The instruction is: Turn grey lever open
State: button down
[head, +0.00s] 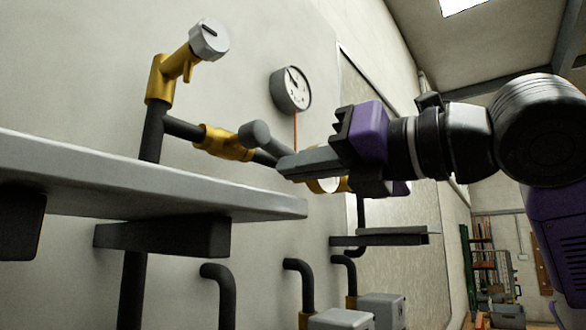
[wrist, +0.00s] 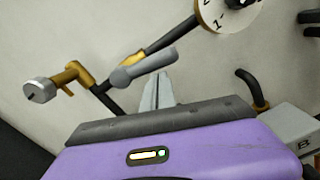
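The grey lever (head: 256,136) is a dark grey bar with a rounded end, set by a brass valve body (head: 222,143) on a dark pipe. In the wrist view the lever (wrist: 146,65) slants from lower left to upper right, just beyond my fingertips. My gripper (head: 282,164) reaches in from the right, its tips close beside the lever. In the wrist view its two fingers (wrist: 158,80) lie close together with nothing seen between them. I cannot tell whether they touch the lever. Part of the valve and pipe is hidden behind my gripper.
A grey shelf (head: 130,178) on a dark bracket juts out below left. A brass valve with a round grey head (head: 209,40) stands at upper left. A dial gauge (head: 291,90) hangs on the wall above. Pipes and grey boxes (head: 382,310) stand below.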

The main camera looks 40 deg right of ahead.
jog(key=shift+d+r, duration=0.25)
jog(key=shift+r, duration=0.2)
jog(key=shift+d+r+p, duration=0.15)
jog(key=shift+r+p, duration=0.1)
jog(key=shift+p, duration=0.1)
dwell(0.4)
